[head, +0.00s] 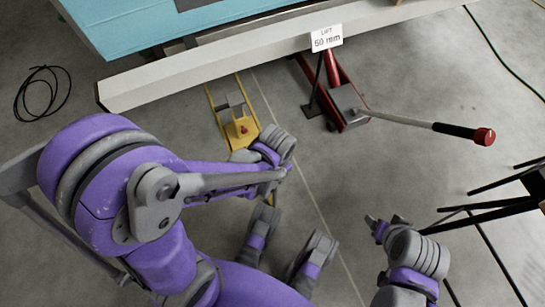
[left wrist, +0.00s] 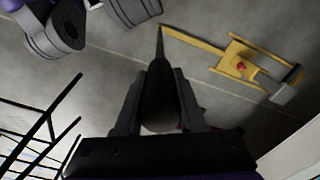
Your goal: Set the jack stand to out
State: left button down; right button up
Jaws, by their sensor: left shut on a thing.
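The yellow jack stand (head: 243,131) lies low on the floor by the camper's edge, with a red knob and a grey block. In the left wrist view its yellow plate (left wrist: 238,62) has a long yellow bar running left. My left gripper (left wrist: 157,95) is shut on a dark, tapered, handle-like piece (left wrist: 158,75). The piece's far tip meets the bar's end in that picture; whether they are joined I cannot tell. In the head view my left arm covers the left fingers. My right gripper (head: 376,226) hangs apart from the stand, its jaw opening unclear.
A red jack (head: 340,93) stands under the white beam (head: 215,63), beside a sign (head: 326,38) reading "LIFT 50 mm". Its lever (head: 405,121) sticks out right, with a black grip and red end. Black bars (head: 500,207) stand at right. A cable coil (head: 42,92) lies left.

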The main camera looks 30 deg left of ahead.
pick_arm(q)
jog(key=shift+s+d, duration=0.25)
jog(key=shift+d, duration=0.05)
jog(key=c, duration=0.5)
grip_release()
notch_tip(320, 180, up, 11)
jog(key=p, duration=0.4)
jog(key=shift+f+p, duration=0.1)
jog(key=shift+p, duration=0.2)
